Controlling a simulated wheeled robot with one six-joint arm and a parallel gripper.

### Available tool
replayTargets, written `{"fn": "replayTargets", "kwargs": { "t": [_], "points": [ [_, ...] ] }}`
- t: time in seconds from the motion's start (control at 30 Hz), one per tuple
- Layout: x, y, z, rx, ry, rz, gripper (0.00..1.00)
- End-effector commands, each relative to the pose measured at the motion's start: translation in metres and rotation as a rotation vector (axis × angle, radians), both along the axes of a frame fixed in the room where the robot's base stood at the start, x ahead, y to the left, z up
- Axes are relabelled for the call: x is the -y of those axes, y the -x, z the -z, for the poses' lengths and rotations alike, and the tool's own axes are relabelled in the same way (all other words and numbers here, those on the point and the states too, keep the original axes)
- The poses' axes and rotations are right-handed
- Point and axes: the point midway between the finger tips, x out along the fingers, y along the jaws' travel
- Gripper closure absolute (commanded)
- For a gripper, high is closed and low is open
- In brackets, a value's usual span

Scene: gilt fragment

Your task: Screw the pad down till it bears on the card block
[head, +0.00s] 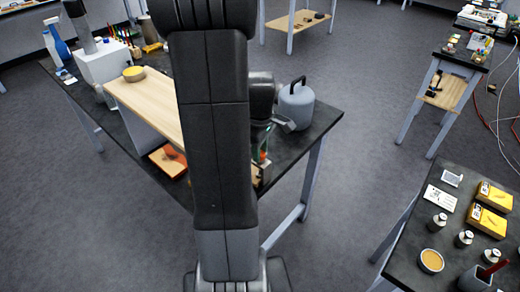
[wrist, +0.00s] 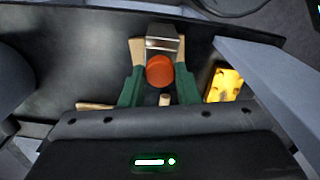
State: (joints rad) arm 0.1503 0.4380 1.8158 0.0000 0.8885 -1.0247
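In the wrist view two green fingers with tan tips, my gripper (wrist: 162,50), reach away from its dark body, apart from each other. A round orange-red piece (wrist: 160,70) like a knob lies between them, with a metallic block (wrist: 163,38) just beyond. A small tan peg (wrist: 165,100) shows nearer. I cannot tell whether the fingers press on the orange piece or stand clear. The pad and the card block cannot be made out. In the head view my arm hides most of the work spot on the dark table (head: 310,135).
A yellow piece with holes (wrist: 225,85) lies right of the fingers. In the head view a grey canister (head: 296,106) stands at the table's right, and a pale wooden board (head: 150,105) lies left of my arm. An orange item (head: 171,162) lies on a lower wooden piece.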

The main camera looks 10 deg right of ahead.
Motion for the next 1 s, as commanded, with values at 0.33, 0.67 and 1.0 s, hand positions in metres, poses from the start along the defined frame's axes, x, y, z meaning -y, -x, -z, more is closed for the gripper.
{"fn": "replayTargets", "kwargs": {
  "t": [0.33,0.67,1.0],
  "points": [
    [0.000,0.000,0.000,0.001,0.001,-0.001,0.50],
    [0.000,-0.001,-0.033,0.008,0.001,-0.001,0.50],
    [0.000,-0.001,-0.109,0.007,0.002,-0.001,0.50]
  ]
}}
